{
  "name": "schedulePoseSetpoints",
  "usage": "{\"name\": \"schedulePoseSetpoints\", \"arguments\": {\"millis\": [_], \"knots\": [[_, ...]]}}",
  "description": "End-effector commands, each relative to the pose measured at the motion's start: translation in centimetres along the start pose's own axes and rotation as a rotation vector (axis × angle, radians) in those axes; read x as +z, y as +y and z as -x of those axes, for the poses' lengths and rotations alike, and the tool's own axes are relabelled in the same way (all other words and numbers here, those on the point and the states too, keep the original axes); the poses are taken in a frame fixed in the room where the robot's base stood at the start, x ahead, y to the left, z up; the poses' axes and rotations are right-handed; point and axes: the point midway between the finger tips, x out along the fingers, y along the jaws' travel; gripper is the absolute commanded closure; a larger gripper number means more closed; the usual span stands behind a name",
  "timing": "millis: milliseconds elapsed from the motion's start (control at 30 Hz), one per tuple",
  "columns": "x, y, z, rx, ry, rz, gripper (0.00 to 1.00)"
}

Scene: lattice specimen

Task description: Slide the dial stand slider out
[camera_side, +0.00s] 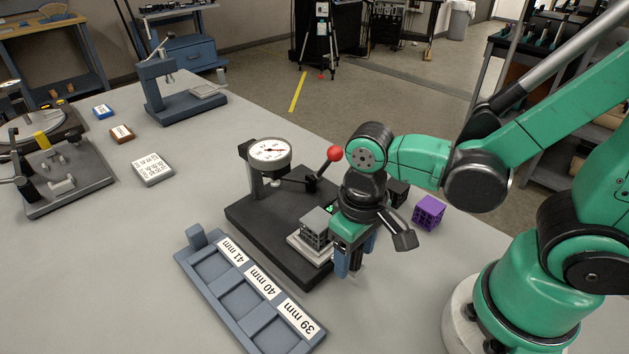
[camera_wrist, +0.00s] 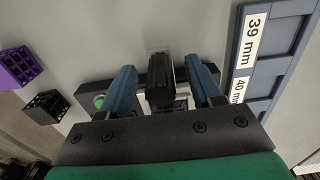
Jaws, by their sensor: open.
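The dial stand (camera_side: 262,215) has a black base, a round white dial gauge (camera_side: 270,151) and a lever with a red ball (camera_side: 334,153). A pale slider plate (camera_side: 306,249) lies at the base's near right side with a grey lattice cube (camera_side: 315,228) on it. My gripper (camera_side: 349,264) points down just right of the plate, its blue fingers partly hidden. In the wrist view my gripper (camera_wrist: 163,76) is open, with a blue finger on each side of a black block (camera_wrist: 160,90), seemingly the slider's handle. Whether the fingers touch it, I cannot tell.
A blue-grey tray (camera_side: 203,283) labelled 41, 40 and 39 mm lies in front of the stand; its compartments look empty. A purple lattice cube (camera_side: 429,212) and a black lattice cube (camera_side: 398,193) sit behind my gripper. Bare table (camera_side: 390,310) lies to the near right.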

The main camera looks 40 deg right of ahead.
Motion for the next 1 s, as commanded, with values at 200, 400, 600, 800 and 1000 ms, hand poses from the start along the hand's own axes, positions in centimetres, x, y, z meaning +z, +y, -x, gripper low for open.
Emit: {"name": "schedulePoseSetpoints", "arguments": {"millis": [200,400,600,800,1000], "knots": [[-0.1,0.0,1.2,0.0,0.0,0.0,0.42],[-0.1,0.0,3.9,0.0,0.0,0.0,0.42],[0.0,0.0,5.4,0.0,0.0,0.0,0.42],[0.0,0.0,5.5,0.0,0.0,0.0,0.42],[0.0,0.0,5.5,0.0,0.0,0.0,0.42]]}}
